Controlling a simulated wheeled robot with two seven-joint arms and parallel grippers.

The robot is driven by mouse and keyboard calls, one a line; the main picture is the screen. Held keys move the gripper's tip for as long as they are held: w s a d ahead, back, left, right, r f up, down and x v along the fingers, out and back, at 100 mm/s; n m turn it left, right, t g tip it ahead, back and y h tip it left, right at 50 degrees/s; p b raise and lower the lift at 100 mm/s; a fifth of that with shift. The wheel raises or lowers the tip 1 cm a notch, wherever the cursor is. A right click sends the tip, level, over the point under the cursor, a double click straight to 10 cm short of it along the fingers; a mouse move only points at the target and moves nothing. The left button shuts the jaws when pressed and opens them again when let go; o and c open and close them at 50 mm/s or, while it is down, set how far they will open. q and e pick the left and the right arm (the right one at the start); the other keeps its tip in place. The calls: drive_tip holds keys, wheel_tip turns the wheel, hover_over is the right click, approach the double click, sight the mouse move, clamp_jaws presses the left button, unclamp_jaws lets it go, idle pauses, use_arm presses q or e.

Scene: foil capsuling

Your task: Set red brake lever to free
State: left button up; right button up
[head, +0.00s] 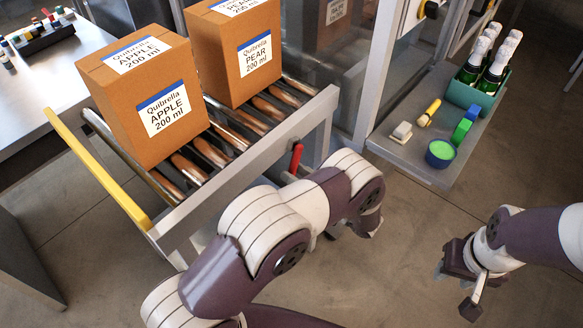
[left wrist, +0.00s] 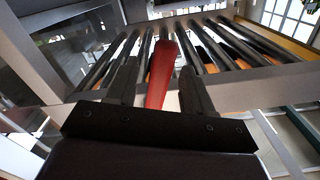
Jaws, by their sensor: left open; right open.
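The red brake lever (head: 296,158) stands at the side of the roller conveyor's frame in the head view, its lower part hidden behind my left arm. In the left wrist view the red lever (left wrist: 161,74) rises between the two dark fingers of my left gripper (left wrist: 158,88). The fingers are apart, one on each side of it, with gaps showing; I cannot tell how deep it sits between them. In the head view my left gripper is hidden behind its own arm. My right gripper (head: 462,282) is open and empty above the floor at the right.
Two cardboard boxes, APPLE (head: 150,95) and PEAR (head: 236,50), sit on the roller conveyor (head: 260,150). A yellow bar (head: 98,170) runs along its left side. A grey shelf (head: 400,150) at the right holds bottles in a green holder (head: 478,95) and a green-topped tub (head: 440,153).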

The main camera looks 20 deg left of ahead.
use_arm(q)
drive_tip(key=shift+x, duration=0.95)
